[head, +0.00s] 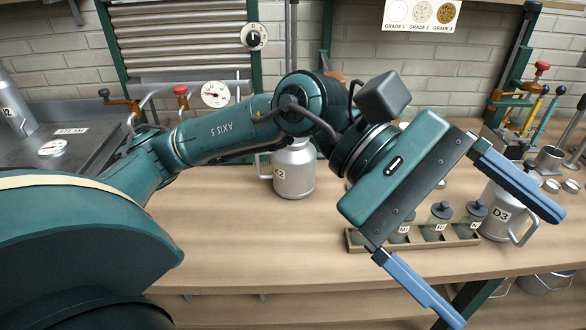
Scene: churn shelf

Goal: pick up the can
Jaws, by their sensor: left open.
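Several grey metal cans are in view. My right gripper is out of view.
A wooden tray (466,243) of small lidded jars stands left of the D3 can, partly behind my gripper. Another metal can (12,104) stands at the far left by the steam unit (75,135). The bench front (255,265) is clear. Buckets (548,284) sit below at right.

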